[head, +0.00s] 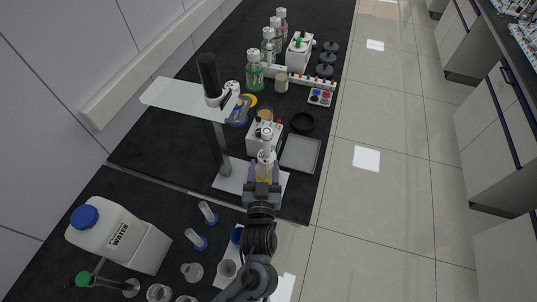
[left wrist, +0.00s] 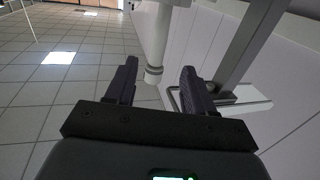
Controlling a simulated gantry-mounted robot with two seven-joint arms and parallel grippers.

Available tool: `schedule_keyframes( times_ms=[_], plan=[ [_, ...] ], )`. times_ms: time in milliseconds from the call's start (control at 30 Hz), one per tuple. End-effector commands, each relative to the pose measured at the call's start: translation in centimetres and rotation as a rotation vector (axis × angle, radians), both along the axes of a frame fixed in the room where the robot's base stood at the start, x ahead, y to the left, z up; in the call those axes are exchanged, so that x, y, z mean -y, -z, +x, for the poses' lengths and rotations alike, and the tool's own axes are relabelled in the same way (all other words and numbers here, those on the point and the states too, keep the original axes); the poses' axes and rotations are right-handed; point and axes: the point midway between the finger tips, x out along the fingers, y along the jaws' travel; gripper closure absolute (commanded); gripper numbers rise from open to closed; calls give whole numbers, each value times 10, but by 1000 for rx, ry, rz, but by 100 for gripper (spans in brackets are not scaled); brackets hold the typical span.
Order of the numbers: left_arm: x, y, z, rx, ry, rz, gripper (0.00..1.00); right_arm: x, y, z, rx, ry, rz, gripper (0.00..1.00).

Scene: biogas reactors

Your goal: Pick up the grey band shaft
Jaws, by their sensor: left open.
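A white shaft with a grey band (left wrist: 153,74) stands out ahead between the fingers in the left wrist view. In the head view, a pale upright piece (head: 266,152) just beyond the fingertips is probably the same shaft, but it is small there. My left gripper (head: 263,172) is open, its two dark fingers on either side of a gap. In the left wrist view the left gripper (left wrist: 160,85) shows nothing clearly held between its fingers. I cannot tell whether either finger touches the shaft. My right gripper is not in view.
A metal stand (head: 220,140) with a white top plate (head: 180,98) rises left of the gripper. A grey tray (head: 301,153) lies to the right. A water canister (head: 118,236) and several small vessels stand at front left.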

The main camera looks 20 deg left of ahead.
Motion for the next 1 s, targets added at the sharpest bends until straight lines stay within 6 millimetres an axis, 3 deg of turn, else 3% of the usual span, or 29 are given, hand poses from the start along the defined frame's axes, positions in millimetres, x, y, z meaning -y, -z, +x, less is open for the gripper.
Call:
schedule_keyframes(
  times_ms=[300,633,1000],
  plan=[
    [-13,-3,40,9,0,3,47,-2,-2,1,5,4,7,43],
    [-18,-3,60,7,0,2,47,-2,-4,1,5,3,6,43],
    [-29,-3,100,6,1,1,47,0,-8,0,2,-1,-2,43]
  ],
)
